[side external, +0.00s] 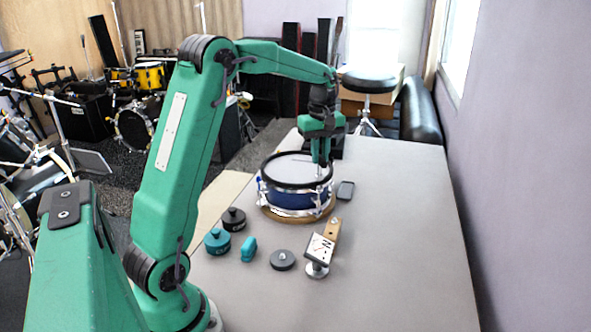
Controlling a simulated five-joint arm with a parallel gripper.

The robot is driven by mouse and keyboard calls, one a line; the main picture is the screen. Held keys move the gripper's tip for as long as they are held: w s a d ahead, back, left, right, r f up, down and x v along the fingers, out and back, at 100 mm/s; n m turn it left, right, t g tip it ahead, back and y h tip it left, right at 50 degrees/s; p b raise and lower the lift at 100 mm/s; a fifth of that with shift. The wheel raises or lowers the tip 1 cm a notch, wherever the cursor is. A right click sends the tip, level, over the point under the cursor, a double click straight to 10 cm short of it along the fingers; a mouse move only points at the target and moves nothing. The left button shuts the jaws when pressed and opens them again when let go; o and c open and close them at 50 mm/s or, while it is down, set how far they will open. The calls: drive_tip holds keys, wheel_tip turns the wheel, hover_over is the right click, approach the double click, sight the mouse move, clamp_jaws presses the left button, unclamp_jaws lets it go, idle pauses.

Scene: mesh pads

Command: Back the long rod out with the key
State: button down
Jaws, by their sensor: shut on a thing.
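A blue drum (286,199) with a pale mesh head (288,168) and a black hoop stands upright on a round wooden base on the table. Chrome rods (319,198) run down its side. My gripper (321,163) points down over the far right part of the drum's rim. It is shut on a small thin thing, which I take to be the key; its shape is mostly hidden by the fingers. I cannot tell the long rod apart, nor whether the key sits on its head.
A square dial gauge (320,248) with a wooden piece, a dark puck (283,260), a teal piece (249,249), a teal round tin (217,241) and a black one (234,219) stand in front. A small dark block (345,190) lies right. The table's right side is clear.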

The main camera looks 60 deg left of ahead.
drive_tip(key=shift+f, duration=1.4)
drive_tip(key=shift+f, duration=0.1)
drive_tip(key=c, duration=2.1)
unclamp_jaws()
clamp_jaws()
drive_tip(key=n, duration=1.2)
drive_tip(key=shift+n, duration=0.4)
